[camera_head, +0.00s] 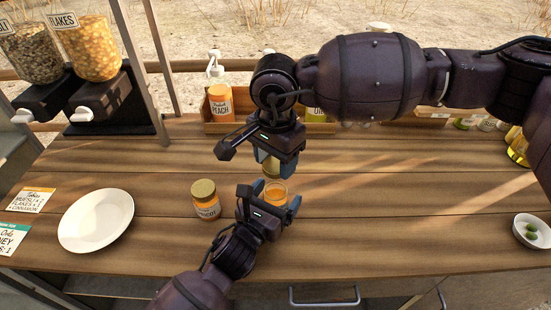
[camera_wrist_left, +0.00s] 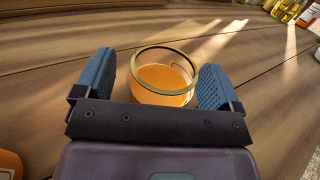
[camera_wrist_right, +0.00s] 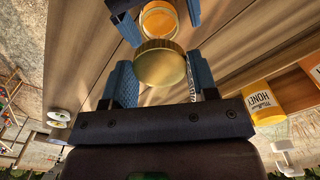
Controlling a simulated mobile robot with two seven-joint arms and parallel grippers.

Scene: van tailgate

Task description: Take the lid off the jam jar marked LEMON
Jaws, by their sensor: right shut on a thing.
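An open glass jar (camera_head: 276,194) with orange-yellow jam stands on the wooden counter; its label is not readable. The jar also shows in the left wrist view (camera_wrist_left: 165,82), between the parted fingers of my left gripper (camera_wrist_left: 155,85), with a gap beside the left finger. My right gripper (camera_head: 268,160) is shut on a gold lid (camera_wrist_right: 160,64) and holds it above the jar, apart from the rim. In the head view the lid (camera_head: 271,171) is partly hidden by the gripper.
A closed gold-lidded jar (camera_head: 205,200), its label ending in COT, stands left of the open jar. A white plate (camera_head: 96,220) is further left. A wooden crate (camera_head: 222,127) with bottles stands behind. A small bowl (camera_head: 533,231) is at the right edge.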

